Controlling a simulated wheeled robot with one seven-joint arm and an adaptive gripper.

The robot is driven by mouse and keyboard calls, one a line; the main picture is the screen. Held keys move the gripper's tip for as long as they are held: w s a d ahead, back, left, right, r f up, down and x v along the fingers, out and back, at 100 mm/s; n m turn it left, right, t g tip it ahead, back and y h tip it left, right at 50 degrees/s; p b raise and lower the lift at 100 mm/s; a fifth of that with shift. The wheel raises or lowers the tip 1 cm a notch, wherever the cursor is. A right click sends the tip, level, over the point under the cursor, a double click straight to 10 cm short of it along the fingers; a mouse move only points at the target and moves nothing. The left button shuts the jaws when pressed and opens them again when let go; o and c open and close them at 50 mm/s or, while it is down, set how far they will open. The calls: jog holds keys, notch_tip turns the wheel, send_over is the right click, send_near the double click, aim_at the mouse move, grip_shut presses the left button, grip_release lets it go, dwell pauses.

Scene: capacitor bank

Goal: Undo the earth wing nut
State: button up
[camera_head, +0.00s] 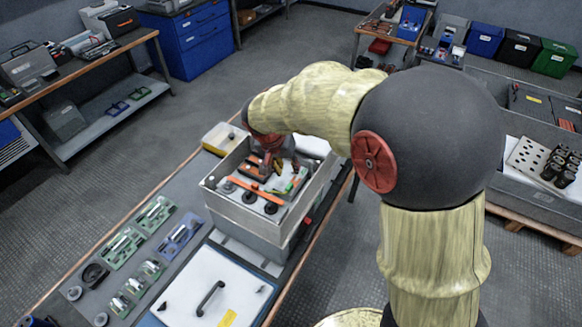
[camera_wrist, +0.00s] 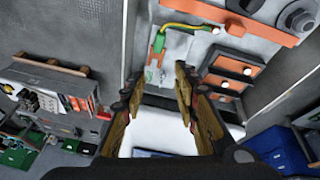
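The grey open-topped capacitor box (camera_head: 250,228) stands on the bench with my arm reaching down into it. In the wrist view a green and yellow earth cable (camera_wrist: 185,28) ends in a green lug (camera_wrist: 157,44) on the box's inner wall. A small fitting (camera_wrist: 150,75) lies just beyond the lug; I cannot make out the wing nut's shape. My gripper (camera_wrist: 157,77) has its two fingers apart, with their tips near the lug and nothing seen between them. In the head view my gripper (camera_head: 272,165) is partly hidden by my wrist.
An orange bar (camera_wrist: 262,18) with dark round terminals is near the top right of the wrist view. The box walls are close around. A white lid with a handle (camera_head: 230,275) and parts trays (camera_head: 125,246) are on the bench.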

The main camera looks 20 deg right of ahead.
aim_at(291, 176)
jog(key=shift+w+r+m, duration=0.6)
jog(key=shift+w+r, duration=0.1)
jog(key=shift+c, duration=0.6)
jog(key=shift+w+m+t, duration=0.15)
jog(key=shift+m+t, duration=0.15)
jog(key=shift+m, duration=0.5)
jog(key=shift+c, duration=1.3)
jog(key=shift+d+f, duration=0.1)
jog(key=shift+c, duration=0.2)
jog(key=b+x, duration=0.1)
jog(key=x, duration=0.6)
jog(key=shift+w+d+f, duration=0.1)
jog(key=shift+d+f, duration=0.05)
jog(key=shift+f, duration=0.05)
grip_shut()
